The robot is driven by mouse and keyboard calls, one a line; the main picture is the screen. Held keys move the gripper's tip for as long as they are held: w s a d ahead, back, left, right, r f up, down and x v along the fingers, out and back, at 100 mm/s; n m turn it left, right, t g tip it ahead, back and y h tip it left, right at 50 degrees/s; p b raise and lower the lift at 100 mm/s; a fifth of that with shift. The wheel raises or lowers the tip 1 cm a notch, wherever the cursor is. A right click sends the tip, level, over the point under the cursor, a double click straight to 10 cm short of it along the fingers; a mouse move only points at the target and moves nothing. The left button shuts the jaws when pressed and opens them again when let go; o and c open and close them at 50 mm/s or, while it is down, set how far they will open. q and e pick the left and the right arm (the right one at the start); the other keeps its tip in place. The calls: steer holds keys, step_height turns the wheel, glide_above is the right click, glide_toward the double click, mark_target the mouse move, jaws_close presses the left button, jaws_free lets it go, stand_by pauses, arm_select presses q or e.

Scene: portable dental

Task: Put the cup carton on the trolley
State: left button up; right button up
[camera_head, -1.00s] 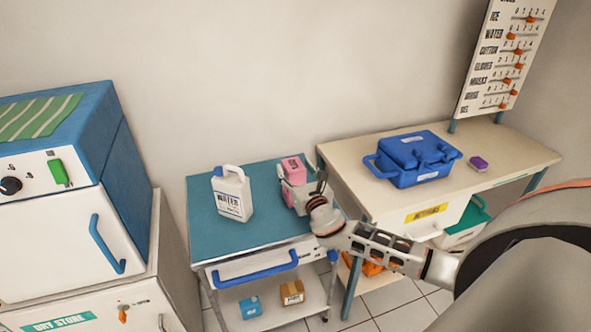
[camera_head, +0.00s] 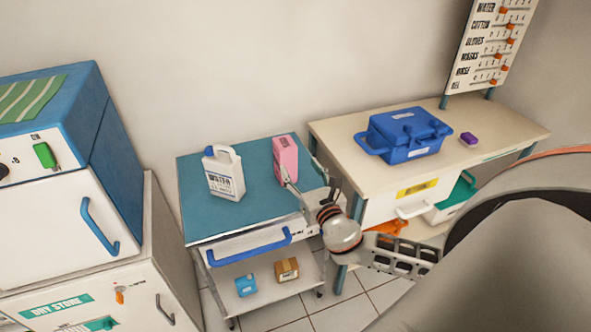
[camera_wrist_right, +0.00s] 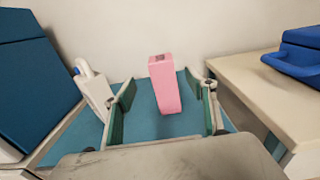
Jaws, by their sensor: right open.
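A pink carton (camera_head: 286,157), which I take to be the cup carton, stands upright on the teal top of the trolley (camera_head: 255,212), near its back right. My right gripper (camera_head: 297,187) is open in front of the carton, at the trolley's right side. In the right wrist view the carton (camera_wrist_right: 165,84) stands beyond and between the two spread fingers (camera_wrist_right: 165,112), with teal surface showing on both sides of it. The gripper appears apart from it. My left gripper is not in view.
A white water jug (camera_head: 224,174) stands left of the carton. A blue case (camera_head: 405,140) and a purple block (camera_head: 468,139) are on the beige desk at right. A small blue item and a brown box (camera_head: 287,268) sit on the trolley's lower shelf.

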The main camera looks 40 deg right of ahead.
steer(key=s+a+f+m+g+y, duration=0.2)
steer(key=s+a+f+m, duration=0.35)
steer(key=f, duration=0.25)
steer(key=s+a+f+m+g+y, duration=0.2)
steer(key=s+a+f+m+g, duration=0.15)
steer(key=f+m, duration=0.4)
steer(key=s+a+f+m+y, duration=0.1)
steer(key=s+a+f+m, duration=0.2)
steer(key=s+a+m, duration=0.2)
steer(key=s+a+f+m+g+y, duration=0.1)
steer(key=s+a+f+m+y, duration=0.1)
steer(key=s+a+f+m, duration=0.2)
steer(key=s+a+m, duration=0.1)
steer(key=s+m, duration=0.2)
steer(key=m, duration=0.4)
steer(key=shift+s+a+f, duration=0.2)
steer(key=shift+s+f, duration=0.1)
